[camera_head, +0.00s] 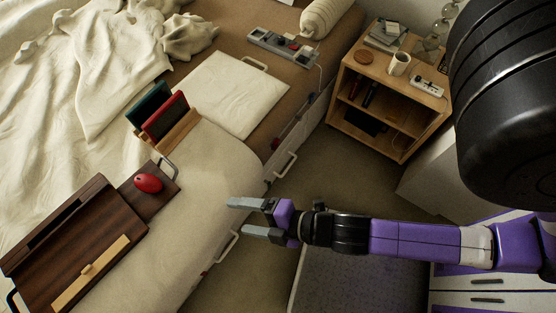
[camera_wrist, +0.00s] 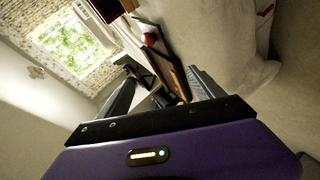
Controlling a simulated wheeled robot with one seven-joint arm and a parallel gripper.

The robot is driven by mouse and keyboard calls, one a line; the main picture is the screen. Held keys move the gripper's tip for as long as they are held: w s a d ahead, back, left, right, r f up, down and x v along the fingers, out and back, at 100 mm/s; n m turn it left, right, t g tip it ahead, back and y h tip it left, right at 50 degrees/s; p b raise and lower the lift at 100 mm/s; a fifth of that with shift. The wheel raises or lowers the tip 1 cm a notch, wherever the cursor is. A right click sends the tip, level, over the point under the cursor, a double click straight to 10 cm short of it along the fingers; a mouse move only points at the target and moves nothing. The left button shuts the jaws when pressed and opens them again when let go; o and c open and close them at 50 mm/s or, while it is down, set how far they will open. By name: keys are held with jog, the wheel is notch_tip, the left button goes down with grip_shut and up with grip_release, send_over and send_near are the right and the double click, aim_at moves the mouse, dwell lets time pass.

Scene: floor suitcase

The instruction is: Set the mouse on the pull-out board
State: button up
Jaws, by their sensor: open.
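The red mouse (camera_head: 148,183) rests on the small dark brown pull-out board (camera_head: 152,203), which sticks out from the upper right side of a dark wooden lap desk (camera_head: 70,250) on the bed. My gripper (camera_head: 240,217) is open and empty, to the right of the board and apart from it, out past the bed's edge. In the wrist view my gripper (camera_wrist: 160,92) shows two spread fingers with nothing held between them. A small red shape (camera_wrist: 150,38) there is likely the mouse.
A book stand (camera_head: 176,134) with a green and a red book stands above the board. A cream cushion (camera_head: 232,92) lies beyond it. Metal bed rails (camera_head: 285,166) line the bed's side. A wooden shelf (camera_head: 388,92) holds a mug. The floor between is clear.

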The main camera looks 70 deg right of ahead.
jog(key=s+d+r+m+t, duration=0.1)
jog(key=s+r+m, duration=0.3)
jog(key=r+m, duration=0.3)
jog(key=s+d+r+m, duration=0.1)
jog(key=s+r+m, duration=0.3)
jog(key=r+m, duration=0.3)
jog(key=shift+s+d+r+t, duration=0.25)
jog(key=shift+s+r+t, duration=0.15)
jog(key=shift+r, duration=0.1)
jog(key=shift+c, duration=0.4)
